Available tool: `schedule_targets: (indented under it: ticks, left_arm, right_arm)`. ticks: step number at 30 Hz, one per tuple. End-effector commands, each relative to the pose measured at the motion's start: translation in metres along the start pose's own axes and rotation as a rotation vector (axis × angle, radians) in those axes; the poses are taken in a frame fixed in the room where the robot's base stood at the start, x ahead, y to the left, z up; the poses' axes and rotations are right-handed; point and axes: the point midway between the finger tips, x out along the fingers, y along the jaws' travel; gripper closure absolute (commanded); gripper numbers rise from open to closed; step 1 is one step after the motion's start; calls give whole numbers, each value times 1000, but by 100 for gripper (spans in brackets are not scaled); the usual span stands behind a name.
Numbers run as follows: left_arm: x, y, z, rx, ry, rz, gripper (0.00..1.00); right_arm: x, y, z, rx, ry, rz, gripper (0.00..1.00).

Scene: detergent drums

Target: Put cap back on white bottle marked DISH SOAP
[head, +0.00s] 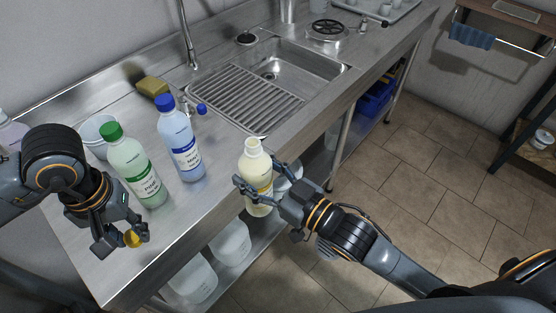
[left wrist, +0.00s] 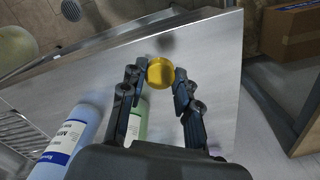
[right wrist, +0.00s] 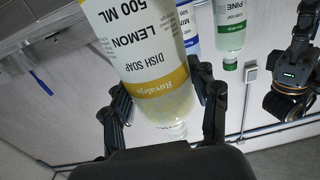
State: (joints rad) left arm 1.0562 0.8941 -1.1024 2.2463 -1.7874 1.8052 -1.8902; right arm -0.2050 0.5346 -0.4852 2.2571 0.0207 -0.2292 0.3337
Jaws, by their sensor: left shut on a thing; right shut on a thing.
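The white bottle marked DISH SOAP LEMON (head: 253,161), with a yellow label band, is upright and has no cap on its neck. My right gripper (head: 264,187) is shut around its body and holds it at the counter's front edge. The right wrist view shows its label (right wrist: 150,50) upside down, with the bare neck at the bottom. My left gripper (head: 124,241) is shut on the yellow cap (head: 132,239), over the counter left of the bottle and apart from it. The left wrist view shows the cap (left wrist: 161,72) between the fingertips.
A green-capped bottle marked PINE (head: 138,170) and a blue-capped bottle (head: 180,145) stand on the counter (head: 215,195) between and behind my grippers. A yellow sponge (head: 152,86), a sink (head: 285,70) and a tap lie further back. White tubs (head: 231,243) stand on the shelf below.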

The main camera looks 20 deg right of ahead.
Motion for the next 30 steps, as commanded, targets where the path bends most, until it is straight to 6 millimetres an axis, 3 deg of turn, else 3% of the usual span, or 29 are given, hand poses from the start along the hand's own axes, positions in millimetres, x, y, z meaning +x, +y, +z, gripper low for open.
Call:
schedule_targets:
  ticks: [6, 20, 26, 30]
  left_arm:
    - [0, 0, 0, 0, 0, 0, 80]
    - [-4, 6, -4, -24, 2, 1, 80]
    - [-29, 45, -30, -201, 7, 4, 80]
    - [-60, 87, -50, -398, 10, 4, 80]
  right_arm:
    - [6, -12, 0, -2, 6, -67, 100]
    - [6, -13, 1, 0, 2, -71, 100]
    - [6, -13, 0, 0, 4, -71, 100]
    - [7, -13, 0, 0, 4, -71, 100]
